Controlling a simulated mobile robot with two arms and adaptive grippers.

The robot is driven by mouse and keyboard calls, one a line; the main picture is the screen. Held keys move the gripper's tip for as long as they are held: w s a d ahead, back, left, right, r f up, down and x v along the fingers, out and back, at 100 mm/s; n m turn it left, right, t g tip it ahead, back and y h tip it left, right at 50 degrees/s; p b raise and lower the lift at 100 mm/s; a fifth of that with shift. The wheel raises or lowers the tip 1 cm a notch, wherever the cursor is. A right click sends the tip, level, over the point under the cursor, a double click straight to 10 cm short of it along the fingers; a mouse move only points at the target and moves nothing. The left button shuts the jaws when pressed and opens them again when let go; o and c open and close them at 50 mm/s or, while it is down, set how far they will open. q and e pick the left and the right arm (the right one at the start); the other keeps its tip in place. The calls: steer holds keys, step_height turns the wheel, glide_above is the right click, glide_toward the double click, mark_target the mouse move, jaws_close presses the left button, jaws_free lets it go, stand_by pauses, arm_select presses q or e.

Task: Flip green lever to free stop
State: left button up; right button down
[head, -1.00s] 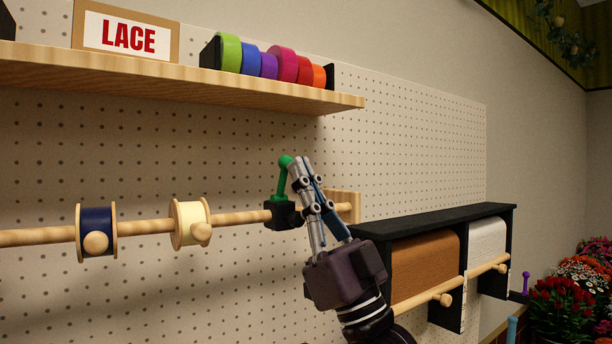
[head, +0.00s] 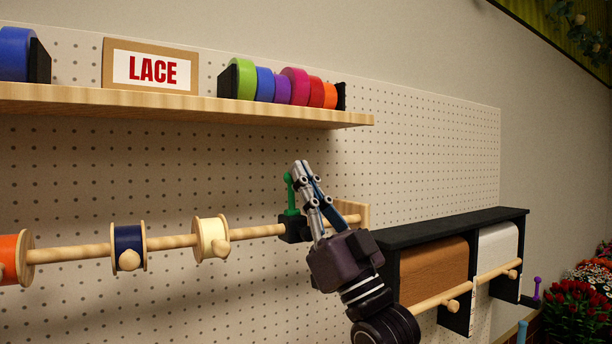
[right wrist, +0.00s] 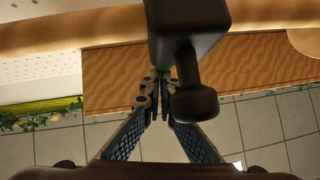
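The green lever (head: 291,196) stands nearly upright on a black stop block (head: 294,229) on the wooden rod. My right gripper (head: 301,164) is beside the lever, with its fingertips by the lever's top and partly covering it. In the right wrist view its fingers (right wrist: 162,82) come together, and a small bit of green (right wrist: 165,70) shows by the tips. The dark block with a knob (right wrist: 190,40) hides most of the lever there. I cannot tell whether the fingers touch the lever. My left gripper is not in view.
The wooden rod (head: 170,242) carries a cream spool (head: 211,238), a navy spool (head: 129,246) and an orange spool (head: 8,259). A shelf (head: 190,107) with ribbon rolls and a LACE sign runs above. A black paper-roll rack (head: 450,229) stands at the right.

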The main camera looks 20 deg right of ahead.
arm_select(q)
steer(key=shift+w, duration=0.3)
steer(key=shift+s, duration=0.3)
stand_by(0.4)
